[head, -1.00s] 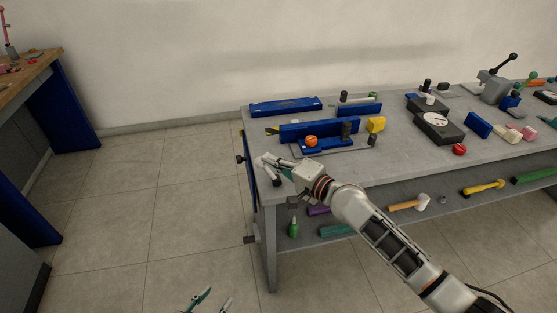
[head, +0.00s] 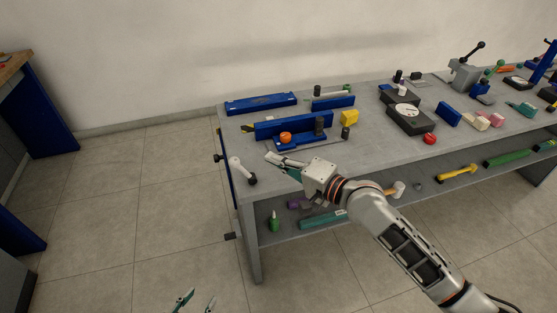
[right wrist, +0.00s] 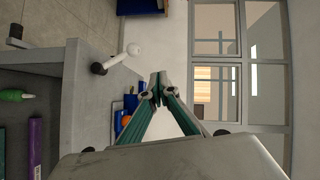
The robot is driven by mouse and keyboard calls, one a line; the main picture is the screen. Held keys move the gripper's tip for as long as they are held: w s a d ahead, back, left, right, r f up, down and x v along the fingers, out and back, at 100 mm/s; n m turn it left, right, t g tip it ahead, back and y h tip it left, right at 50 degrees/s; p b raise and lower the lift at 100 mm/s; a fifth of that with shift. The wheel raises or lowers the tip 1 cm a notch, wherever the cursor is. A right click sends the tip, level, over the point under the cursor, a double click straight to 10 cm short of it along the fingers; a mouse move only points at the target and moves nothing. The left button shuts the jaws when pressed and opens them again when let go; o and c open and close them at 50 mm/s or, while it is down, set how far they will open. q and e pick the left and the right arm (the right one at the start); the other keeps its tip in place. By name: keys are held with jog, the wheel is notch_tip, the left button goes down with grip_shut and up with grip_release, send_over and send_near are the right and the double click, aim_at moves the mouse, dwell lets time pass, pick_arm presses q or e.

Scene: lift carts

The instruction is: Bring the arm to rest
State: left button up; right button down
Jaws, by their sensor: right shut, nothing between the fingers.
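My right arm reaches in from the lower right in the head view, bent over the front left part of the grey workbench (head: 375,165). Its right gripper (head: 272,158) points left above the bench top, short of the orange ball. In the right wrist view the right gripper's fingers (right wrist: 158,85) meet at the tips with nothing between them. A white-and-black lever (head: 243,171) stands at the bench's left corner, apart from the gripper; it also shows in the right wrist view (right wrist: 116,58). My left gripper (head: 198,300) shows only its fingertips at the bottom edge, spread apart.
A black dial gauge block (head: 408,118) stands further right. The floor left is clear.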

jog(key=s+d+f+n+h, duration=0.5)
jog(key=s+d+f, duration=0.7)
jog(key=s+f, duration=0.1)
jog(key=s+d+f+n+h, duration=0.4)
jog(key=s+d+f+h, duration=0.2)
jog(key=s+d+f, duration=0.5)
notch_tip(320, 180, down, 5)
jog(key=shift+s+d+f+n, duration=0.15)
jog(key=shift+s+d+n, duration=0.25)
jog(key=shift+s, duration=0.45)
